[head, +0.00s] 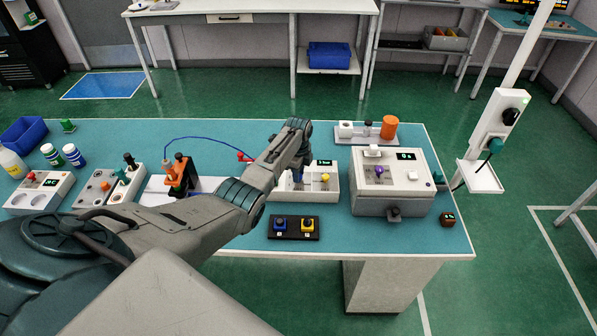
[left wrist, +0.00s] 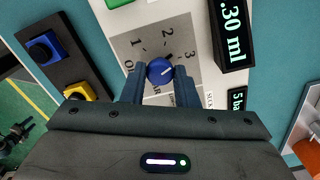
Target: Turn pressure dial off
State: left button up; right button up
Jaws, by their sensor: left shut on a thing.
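In the left wrist view a round blue dial (left wrist: 160,71) sits on a grey scale plate (left wrist: 128,47) marked with numbers 1, 2 and 3. A small pale mark shows on the dial; its exact reading is hard to tell. My left gripper (left wrist: 160,80) is shut on the blue dial, with one dark blue finger on each side. In the head view my left gripper (head: 297,172) reaches down over the left part of a white panel box (head: 333,192), and the arm hides the dial there.
A yellow knob (head: 325,178) is on the same box. A black pad with blue and yellow buttons (head: 294,227) lies in front. A grey machine with a purple knob (head: 379,171) stands to the right. Bottles (head: 73,155) and other panels stand at left.

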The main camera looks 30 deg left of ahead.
pick_arm(q)
jog(key=n, duration=0.3)
jog(key=shift+n, duration=0.4)
jog(key=n, duration=0.3)
jog(key=shift+n+p, duration=0.3)
jog(key=shift+p, duration=0.05)
jog(key=n, duration=0.3)
jog(key=shift+n, duration=0.3)
jog(key=n, duration=1.2)
jog(key=shift+n, duration=0.3)
jog(key=n, duration=0.3)
jog(key=shift+n, duration=2.3)
